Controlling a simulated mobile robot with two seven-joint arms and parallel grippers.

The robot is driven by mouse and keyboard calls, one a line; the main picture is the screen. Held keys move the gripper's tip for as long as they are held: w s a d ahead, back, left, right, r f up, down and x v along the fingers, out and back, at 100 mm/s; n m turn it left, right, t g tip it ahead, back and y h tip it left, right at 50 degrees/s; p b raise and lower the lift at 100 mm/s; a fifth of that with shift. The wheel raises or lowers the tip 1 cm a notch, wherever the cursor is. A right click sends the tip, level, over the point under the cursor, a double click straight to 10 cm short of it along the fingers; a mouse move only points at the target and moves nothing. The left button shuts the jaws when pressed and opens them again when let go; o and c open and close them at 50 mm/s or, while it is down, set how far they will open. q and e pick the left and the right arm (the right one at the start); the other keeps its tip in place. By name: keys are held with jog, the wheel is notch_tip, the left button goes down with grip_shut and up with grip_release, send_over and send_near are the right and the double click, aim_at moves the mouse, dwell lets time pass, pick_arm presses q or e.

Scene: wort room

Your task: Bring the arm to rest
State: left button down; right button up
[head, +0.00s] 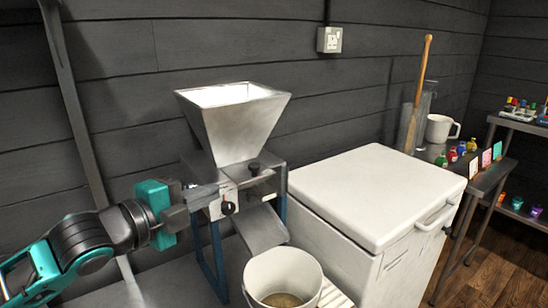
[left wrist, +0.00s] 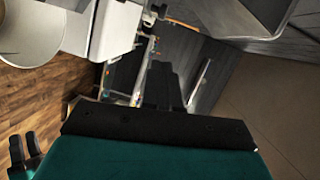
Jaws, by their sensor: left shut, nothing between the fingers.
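My left arm comes in from the left in the head view. Its teal and black left gripper (head: 203,193) points right, level with the front of a metal grain mill (head: 232,125). The fingers are shut with nothing between them. Their tips overlap the left side of the mill's body in the picture, and I cannot tell whether they touch it. In the left wrist view the dark fingers of the left gripper (left wrist: 163,85) lie close together.
A white bucket (head: 283,270) with grain-coloured contents stands below the mill's chute. A white chest (head: 375,195) with a closed lid is right of it. Further right are a white jug (head: 438,129), a wooden-handled paddle (head: 424,70) and small coloured bottles. Wooden floor (head: 505,260) shows at right.

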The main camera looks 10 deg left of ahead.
pick_arm(q)
notch_tip(320, 180, down, 12)
jog(key=s+n+y+p, duration=0.2)
jog(key=s+n+p, duration=0.15)
jog(key=n, duration=0.55)
jog(key=s+d+f+n+g+y+p, duration=0.2)
jog(key=s+f+n+g+y+p, duration=0.1)
jog(key=s+f+n, duration=0.7)
jog(key=s+f+g, duration=0.1)
jog(key=s+f, duration=0.2)
jog(key=f, duration=0.3)
jog(key=shift+s+d+y, duration=0.15)
jog(key=shift+d+y, duration=0.15)
jog(key=shift+d, duration=0.1)
pick_arm(e)
jog(key=shift+h, duration=0.5)
jog(key=r, duration=0.1)
jog(key=s+d+r, duration=0.1)
jog(key=d+r, duration=0.1)
jog(key=shift+s+d+r, duration=0.2)
jog(key=shift+s, duration=0.1)
